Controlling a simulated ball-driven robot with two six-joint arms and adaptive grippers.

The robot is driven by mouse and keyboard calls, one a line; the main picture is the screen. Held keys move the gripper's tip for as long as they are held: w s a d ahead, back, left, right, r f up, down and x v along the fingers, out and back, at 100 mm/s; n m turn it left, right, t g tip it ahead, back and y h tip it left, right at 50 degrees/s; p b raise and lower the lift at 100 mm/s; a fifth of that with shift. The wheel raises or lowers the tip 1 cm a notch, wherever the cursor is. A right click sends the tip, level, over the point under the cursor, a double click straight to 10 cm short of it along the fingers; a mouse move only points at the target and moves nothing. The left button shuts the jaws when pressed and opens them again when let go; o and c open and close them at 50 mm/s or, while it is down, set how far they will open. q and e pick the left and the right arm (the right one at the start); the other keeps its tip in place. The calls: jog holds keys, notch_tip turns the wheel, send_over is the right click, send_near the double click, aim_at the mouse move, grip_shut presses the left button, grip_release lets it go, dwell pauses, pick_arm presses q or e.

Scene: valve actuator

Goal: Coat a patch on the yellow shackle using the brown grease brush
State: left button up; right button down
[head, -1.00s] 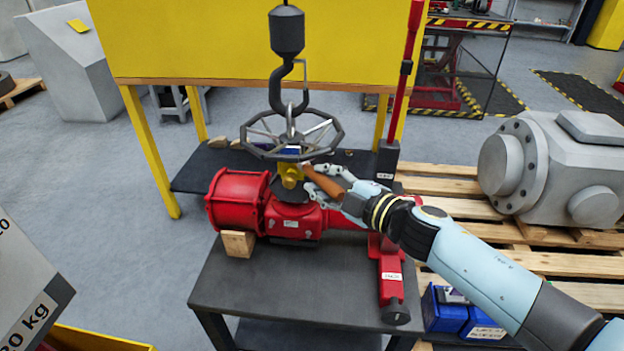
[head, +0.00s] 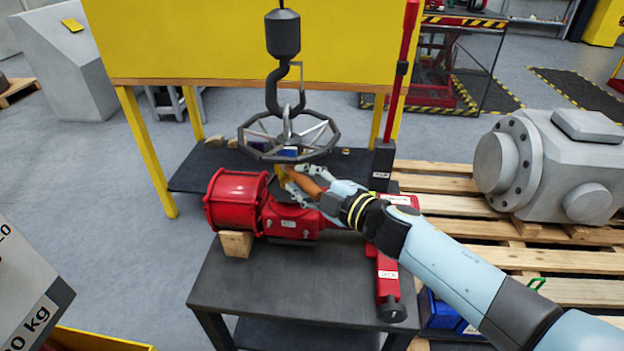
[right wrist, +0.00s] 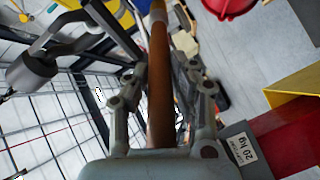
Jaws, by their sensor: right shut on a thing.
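The brown grease brush (head: 307,184) is in my right gripper (head: 304,181), which is shut on its handle. In the right wrist view the brush (right wrist: 160,85) runs up between the fingers of the right gripper (right wrist: 163,78). The yellow shackle (head: 281,175) is under the handwheel, above the red actuator, and is mostly hidden behind the brush and fingers. The brush's front end is right at the shackle in the head view; I cannot tell whether it touches. My left gripper is not in view.
A dark crane hook (head: 285,95) hangs over the spoked handwheel (head: 290,137). The red actuator (head: 240,200) rests on a wood block on the dark table (head: 285,285). A red upright pole (head: 402,70) stands close behind my right arm.

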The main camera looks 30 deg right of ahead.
jog(key=shift+s+a+p, duration=0.15)
jog(key=shift+s+a, duration=0.4)
jog(key=shift+s, duration=0.3)
jog(key=shift+s+a+p, duration=0.2)
jog(key=shift+s+a, duration=0.35)
jog(key=shift+s, duration=0.25)
jog(key=shift+s+a+p, duration=0.15)
jog(key=shift+s+a, duration=0.4)
jog(key=shift+s, duration=0.3)
jog(key=shift+s+a, duration=0.45)
jog(key=shift+s, duration=0.15)
jog(key=shift+s+a, duration=0.4)
jog(key=shift+s, duration=0.2)
jog(key=shift+d, duration=0.1)
